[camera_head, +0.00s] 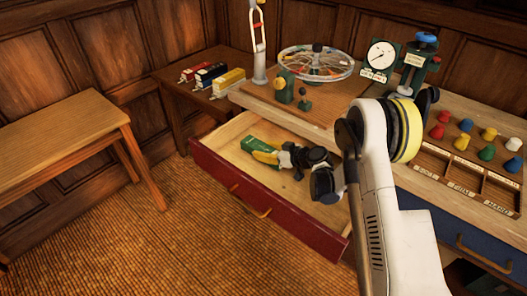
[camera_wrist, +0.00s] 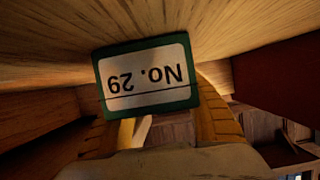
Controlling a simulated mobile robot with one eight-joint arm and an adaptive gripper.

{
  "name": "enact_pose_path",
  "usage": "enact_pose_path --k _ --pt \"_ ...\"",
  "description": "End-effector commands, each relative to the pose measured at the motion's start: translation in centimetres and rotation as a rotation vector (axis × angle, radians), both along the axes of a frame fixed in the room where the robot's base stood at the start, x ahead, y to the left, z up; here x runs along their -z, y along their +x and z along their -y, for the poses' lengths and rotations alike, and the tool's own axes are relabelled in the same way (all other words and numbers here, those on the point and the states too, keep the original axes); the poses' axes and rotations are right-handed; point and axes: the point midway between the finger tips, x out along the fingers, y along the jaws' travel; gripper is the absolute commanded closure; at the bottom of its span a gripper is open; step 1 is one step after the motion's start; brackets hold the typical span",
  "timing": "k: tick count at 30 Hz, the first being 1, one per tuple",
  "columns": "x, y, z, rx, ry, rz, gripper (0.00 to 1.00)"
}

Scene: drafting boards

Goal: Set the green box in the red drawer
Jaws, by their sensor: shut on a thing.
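The green box (camera_head: 256,145) is at my gripper's tip, over the left part of the open red drawer (camera_head: 266,213). In the wrist view the box (camera_wrist: 186,103) shows a green rim and a pale label reading "No. 29", upside down. My gripper (camera_head: 266,155) is shut on the box, with yellow-brown fingers (camera_wrist: 160,130) on either side of it. The gripper reaches down inside the drawer's walls. I cannot tell whether the box touches the drawer floor (camera_head: 285,185). The drawer is pulled out and its floor looks otherwise empty.
The bench top holds a spoked wheel (camera_head: 316,62), a dial gauge (camera_head: 380,57) and several coloured pegs (camera_head: 461,142). A blue drawer (camera_head: 455,240) is at right. A wooden bench (camera_head: 60,140) stands left.

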Motion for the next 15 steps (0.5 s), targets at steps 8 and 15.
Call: enact_pose_path --k 8,15 --pt "0.09 0.0 0.0 0.0 0.0 0.0 0.32" --pt "-0.32 -0.23 0.35 0.001 0.0 0.0 0.32"
